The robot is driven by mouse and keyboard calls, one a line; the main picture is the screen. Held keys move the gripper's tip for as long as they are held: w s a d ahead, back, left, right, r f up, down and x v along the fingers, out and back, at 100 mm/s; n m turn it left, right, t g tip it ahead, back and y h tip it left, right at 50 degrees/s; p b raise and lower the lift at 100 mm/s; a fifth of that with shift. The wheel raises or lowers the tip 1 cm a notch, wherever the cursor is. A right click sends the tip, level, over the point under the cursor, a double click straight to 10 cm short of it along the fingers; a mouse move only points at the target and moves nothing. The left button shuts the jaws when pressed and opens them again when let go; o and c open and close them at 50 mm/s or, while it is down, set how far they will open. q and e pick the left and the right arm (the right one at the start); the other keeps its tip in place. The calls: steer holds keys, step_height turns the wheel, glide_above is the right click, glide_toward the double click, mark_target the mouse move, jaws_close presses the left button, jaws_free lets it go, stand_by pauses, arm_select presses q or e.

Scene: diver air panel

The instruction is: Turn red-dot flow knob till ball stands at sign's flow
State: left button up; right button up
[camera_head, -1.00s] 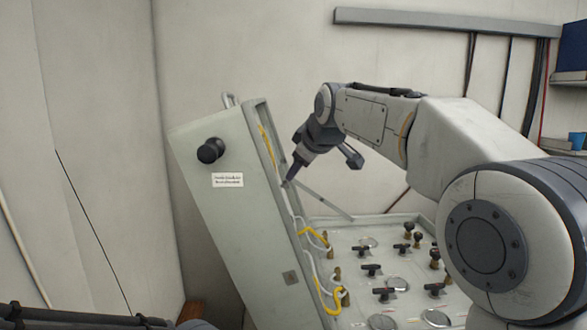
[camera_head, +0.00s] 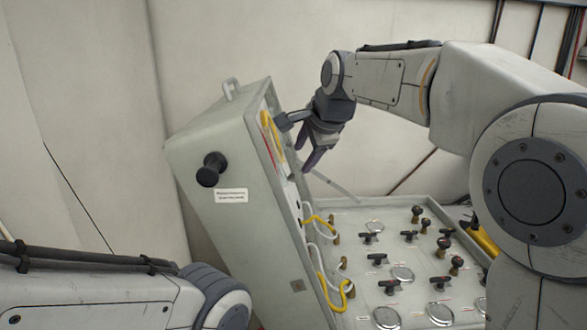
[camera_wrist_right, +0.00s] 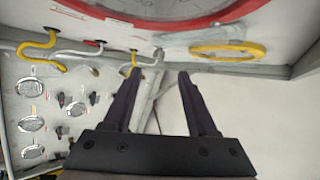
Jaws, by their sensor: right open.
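The diver air panel is an open grey case, with a raised lid (camera_head: 225,245) and a lower panel (camera_head: 352,219) of gauges and dark-handled valves. A white label (camera_head: 231,196) on the lid's outer side has print too small to read. A black knob (camera_head: 211,169) sticks out above it. I cannot make out a red dot, a flow tube or a ball. My right gripper (camera_head: 297,142) is open and empty, in front of the lid's inner face. In the right wrist view its spread fingers (camera_wrist_right: 157,76) point toward the lid. My left gripper is out of view.
A yellow hose coil (camera_wrist_right: 228,50) and a large red ring (camera_wrist_right: 170,24) are on the lid's inner face. Yellow and white hoses (camera_head: 333,292) run along the hinge side. A thin stay (camera_head: 333,186) spans lid and panel. My left forearm shows at lower left.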

mark_target(294, 176)
steer(key=p+x, duration=0.1)
steer(key=x, duration=0.4)
steer(key=p+x, duration=0.1)
steer(key=x, duration=0.4)
steer(key=shift+d+p, duration=0.25)
steer(key=shift+p, duration=0.1)
jaws_close()
